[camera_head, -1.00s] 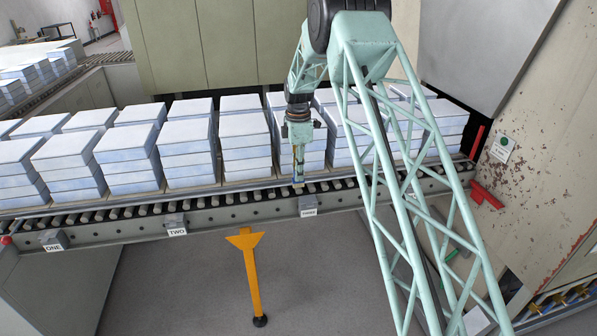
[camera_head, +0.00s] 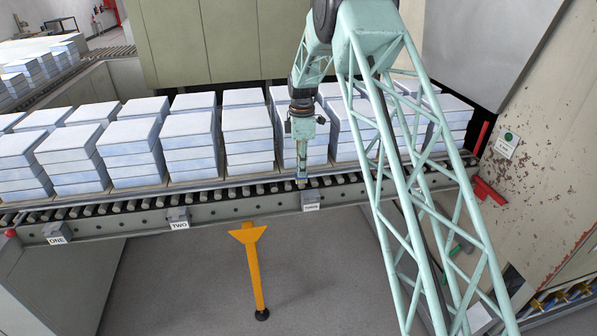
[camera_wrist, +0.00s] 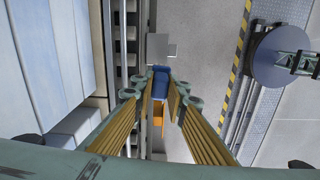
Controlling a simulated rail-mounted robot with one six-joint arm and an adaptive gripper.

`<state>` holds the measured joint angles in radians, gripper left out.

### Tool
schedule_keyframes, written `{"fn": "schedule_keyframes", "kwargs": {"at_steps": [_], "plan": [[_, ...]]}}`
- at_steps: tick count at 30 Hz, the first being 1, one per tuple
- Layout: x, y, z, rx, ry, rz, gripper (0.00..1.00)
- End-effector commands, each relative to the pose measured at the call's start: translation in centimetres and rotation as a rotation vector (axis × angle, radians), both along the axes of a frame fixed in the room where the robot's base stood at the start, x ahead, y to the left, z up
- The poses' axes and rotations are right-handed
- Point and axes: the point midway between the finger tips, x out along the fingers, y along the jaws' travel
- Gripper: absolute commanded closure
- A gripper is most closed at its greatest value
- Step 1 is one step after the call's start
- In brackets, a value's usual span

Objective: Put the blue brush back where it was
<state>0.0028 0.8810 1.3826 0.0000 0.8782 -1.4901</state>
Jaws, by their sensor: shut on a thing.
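My gripper (camera_head: 302,181) hangs pointing down over the front edge of the roller conveyor, just behind the box labelled THREE (camera_head: 311,201). In the wrist view its two long fingers (camera_wrist: 167,88) are closed on a blue thing (camera_wrist: 160,82), which I take to be the blue brush. Only part of it shows between the fingertips; the rest is hidden by the fingers. In the head view the brush is too small to make out clearly.
Stacks of whitish-blue slabs (camera_head: 188,145) stand on the conveyor close behind my gripper. Boxes labelled ONE (camera_head: 57,235) and TWO (camera_head: 178,220) sit along the conveyor's front rail (camera_head: 120,222). A yellow stand (camera_head: 252,270) is on the open grey floor in front.

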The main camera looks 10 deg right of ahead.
Motion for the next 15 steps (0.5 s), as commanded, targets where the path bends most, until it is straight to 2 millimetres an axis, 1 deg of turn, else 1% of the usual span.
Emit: {"fn": "schedule_keyframes", "kwargs": {"at_steps": [7,15], "plan": [[-2.6,0.0,-1.7,0.0,0.0,-0.188,0.98],[-6.3,0.1,-3.6,0.0,0.0,-0.453,0.98]]}}
